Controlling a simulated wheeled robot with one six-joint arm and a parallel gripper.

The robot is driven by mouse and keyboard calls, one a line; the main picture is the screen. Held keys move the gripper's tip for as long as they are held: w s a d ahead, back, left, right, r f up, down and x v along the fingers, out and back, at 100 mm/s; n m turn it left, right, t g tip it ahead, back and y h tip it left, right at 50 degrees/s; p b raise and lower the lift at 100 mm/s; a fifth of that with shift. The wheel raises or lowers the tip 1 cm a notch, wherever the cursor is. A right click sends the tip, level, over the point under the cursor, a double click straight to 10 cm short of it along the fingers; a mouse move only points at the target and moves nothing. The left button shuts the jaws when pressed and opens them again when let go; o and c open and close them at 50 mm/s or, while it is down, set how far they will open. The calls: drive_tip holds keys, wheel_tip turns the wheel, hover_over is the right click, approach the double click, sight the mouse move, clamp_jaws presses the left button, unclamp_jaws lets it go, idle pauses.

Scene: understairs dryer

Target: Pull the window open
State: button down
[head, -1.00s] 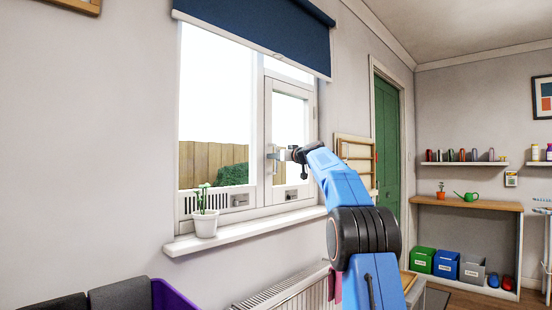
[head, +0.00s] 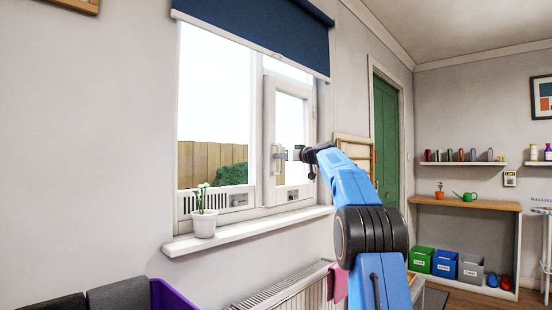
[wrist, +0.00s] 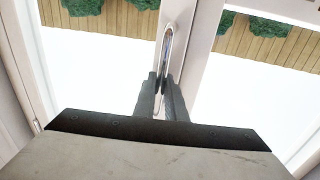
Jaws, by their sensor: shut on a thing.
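The window's small white casement (head: 292,135) is at the right of the larger fixed pane (head: 214,110) in the head view. It stands slightly ajar, its left edge out from the frame. My gripper (head: 288,154) is at the handle on the casement's left side. In the wrist view the metal handle (wrist: 168,48) runs up the white casement stile (wrist: 184,30), and my gripper (wrist: 164,88) has its two dark fingers closed on the handle's lower part.
A potted white flower (head: 204,222) stands on the sill (head: 250,231), left of the casement. A blue blind (head: 255,32) hangs above. A radiator (head: 285,291) is below the sill. A wooden rack (head: 355,150) is on the wall to the right.

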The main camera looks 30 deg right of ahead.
drive_tip(key=s+d+n+g+y, duration=0.2)
drive_tip(key=s+d+y, duration=0.3)
drive_tip(key=s+d, duration=0.9)
drive_tip(key=shift+s+d+n, duration=0.2)
drive_tip(key=shift+d+n, duration=0.55)
drive_tip(key=shift+n, duration=0.05)
drive_tip(key=c, duration=1.8)
unclamp_jaws()
drive_tip(key=v, duration=1.7)
drive_tip(key=shift+d, duration=0.25)
